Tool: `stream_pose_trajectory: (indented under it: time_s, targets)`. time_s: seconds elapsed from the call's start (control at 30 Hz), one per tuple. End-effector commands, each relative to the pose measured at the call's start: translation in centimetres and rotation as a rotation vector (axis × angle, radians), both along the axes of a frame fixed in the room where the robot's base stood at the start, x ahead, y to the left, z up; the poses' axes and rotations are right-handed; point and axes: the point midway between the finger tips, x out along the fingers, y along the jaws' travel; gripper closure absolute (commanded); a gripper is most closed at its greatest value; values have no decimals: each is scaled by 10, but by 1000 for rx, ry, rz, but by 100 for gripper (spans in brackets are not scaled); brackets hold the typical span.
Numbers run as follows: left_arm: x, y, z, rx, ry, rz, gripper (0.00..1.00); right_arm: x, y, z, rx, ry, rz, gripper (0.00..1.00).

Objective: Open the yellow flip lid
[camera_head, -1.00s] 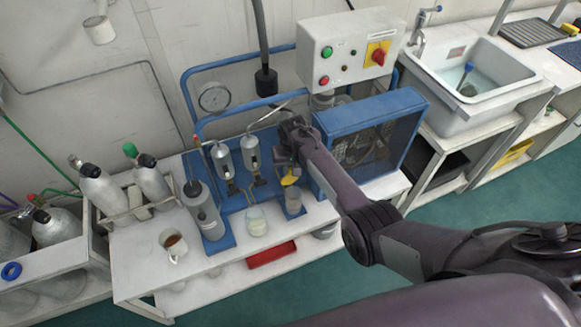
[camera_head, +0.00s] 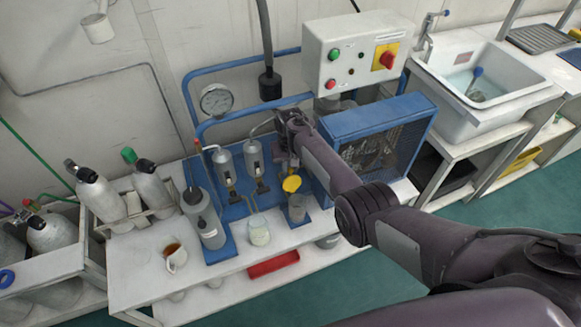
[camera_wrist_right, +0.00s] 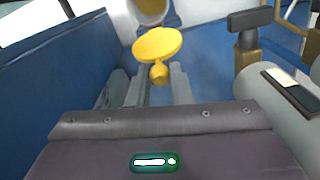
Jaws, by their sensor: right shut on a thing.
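The yellow flip lid (camera_head: 291,184) is a round disc above and behind a grey cylindrical canister (camera_head: 297,208) on the blue panel. In the head view it stands tilted, with its round face towards me. My right gripper (camera_head: 287,163) is just behind the lid. In the right wrist view, the lid (camera_wrist_right: 158,45) has a small yellow knob (camera_wrist_right: 159,73) between the fingers of the right gripper (camera_wrist_right: 160,88), which is shut on it. A round opening with a pale rim shows beyond the lid there. My left gripper is not in view.
A blue mesh guard (camera_head: 372,135) stands close to the right of my right arm. Two grey filter cylinders (camera_head: 240,160) stand left of the gripper.

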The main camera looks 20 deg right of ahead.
Motion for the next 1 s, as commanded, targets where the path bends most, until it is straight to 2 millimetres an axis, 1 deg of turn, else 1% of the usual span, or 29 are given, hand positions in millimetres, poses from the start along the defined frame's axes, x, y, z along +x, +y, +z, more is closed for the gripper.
stream_pose_trajectory:
  time_s: [0.03, 0.17, 0.2, 0.33, 0.37, 0.57, 0.67, 0.77, 1.0]
  targets:
    - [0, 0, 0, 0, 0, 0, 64, 4, 1, 3, 1, -13, 1, 100]
    - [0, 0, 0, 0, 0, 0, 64, 4, 1, 3, 1, -13, 2, 100]
    - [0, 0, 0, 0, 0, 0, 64, 4, 1, 3, 1, -13, 2, 80]
    - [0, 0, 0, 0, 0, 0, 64, 3, 1, 3, 1, -11, 2, 63]
    - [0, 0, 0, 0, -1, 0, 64, 3, 1, 3, 0, -10, 2, 61]
    - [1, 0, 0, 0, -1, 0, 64, 2, 0, 2, 0, -6, 1, 61]
    - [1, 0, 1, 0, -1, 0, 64, 2, 0, 4, 0, -6, 1, 61]
    - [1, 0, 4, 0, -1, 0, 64, 2, 0, 15, 1, -8, 1, 61]
    - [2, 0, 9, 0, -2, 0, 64, 3, 1, 54, 1, -9, 2, 61]
